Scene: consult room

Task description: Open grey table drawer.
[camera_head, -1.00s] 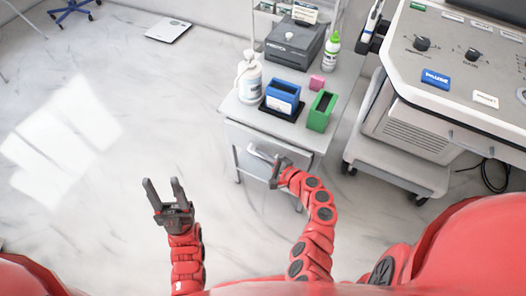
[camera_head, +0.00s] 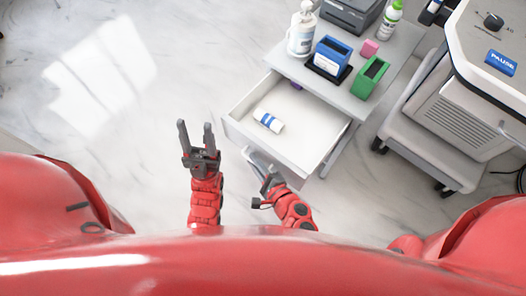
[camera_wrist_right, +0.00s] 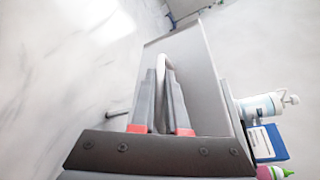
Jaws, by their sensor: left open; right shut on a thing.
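The grey table (camera_head: 385,75) stands at the upper right in the head view. Its drawer (camera_head: 305,115) is pulled well out, and its inside shows. A white bottle with a blue band (camera_head: 269,122) lies in it, and a small purple thing (camera_head: 297,86) is partly hidden at the back. My right gripper (camera_head: 262,172) is at the drawer front and shut on the drawer handle (camera_head: 252,160). The handle (camera_wrist_right: 163,75) also shows between the fingers in the right wrist view. My left gripper (camera_head: 196,137) is open and empty, left of the drawer, above the floor.
On the table top stand a pump bottle (camera_head: 302,30), a blue box (camera_head: 331,55), a green box (camera_head: 370,78), a pink block (camera_head: 369,48), a green-capped bottle (camera_head: 389,20) and a dark grey device (camera_head: 350,12). A wheeled machine (camera_head: 460,105) stands right. The floor at left is clear.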

